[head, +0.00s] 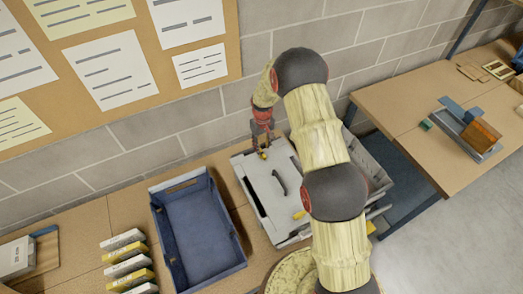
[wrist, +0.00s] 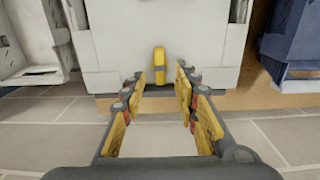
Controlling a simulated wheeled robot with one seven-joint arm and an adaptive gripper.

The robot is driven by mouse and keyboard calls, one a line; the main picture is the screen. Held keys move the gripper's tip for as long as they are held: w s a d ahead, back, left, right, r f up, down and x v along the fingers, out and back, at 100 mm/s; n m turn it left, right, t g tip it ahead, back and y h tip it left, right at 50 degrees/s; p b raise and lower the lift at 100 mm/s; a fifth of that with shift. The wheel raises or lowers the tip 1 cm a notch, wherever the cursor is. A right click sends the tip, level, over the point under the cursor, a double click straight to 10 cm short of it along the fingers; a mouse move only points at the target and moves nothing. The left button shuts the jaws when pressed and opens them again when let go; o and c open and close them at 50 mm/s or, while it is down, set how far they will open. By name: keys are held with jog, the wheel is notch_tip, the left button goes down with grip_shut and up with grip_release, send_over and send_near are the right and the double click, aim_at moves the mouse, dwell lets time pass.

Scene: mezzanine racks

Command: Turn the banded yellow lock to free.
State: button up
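A grey case (head: 262,195) with a dark handle (head: 280,182) lies on the bench; its pale top (wrist: 200,30) fills the upper middle of the wrist view. A small yellow lock (wrist: 159,65) sits at the case's wall-side edge, lengthwise to the fingers in the wrist view. My gripper (wrist: 160,80) is open, with its yellow-padded fingers either side of the lock and visible gaps between. In the head view my gripper (head: 262,146) is over that edge and partly hides the lock. Another yellow piece (head: 299,214) is on the opposite edge. I cannot make out the bands.
A blue tray (head: 158,212) stands left of the case. A grey bin (head: 374,157) stands to its right, partly behind my arm. Several small boxes (head: 128,262) lie at the lower left. The block wall (head: 165,130) is close behind my gripper.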

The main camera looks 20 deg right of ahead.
aim_at(262, 153)
jog(key=shift+f+p, duration=0.4)
jog(key=shift+f, duration=2)
jog(key=c, duration=0.3)
jog(key=shift+s, duration=0.1)
jog(key=c, duration=0.4)
grip_shut()
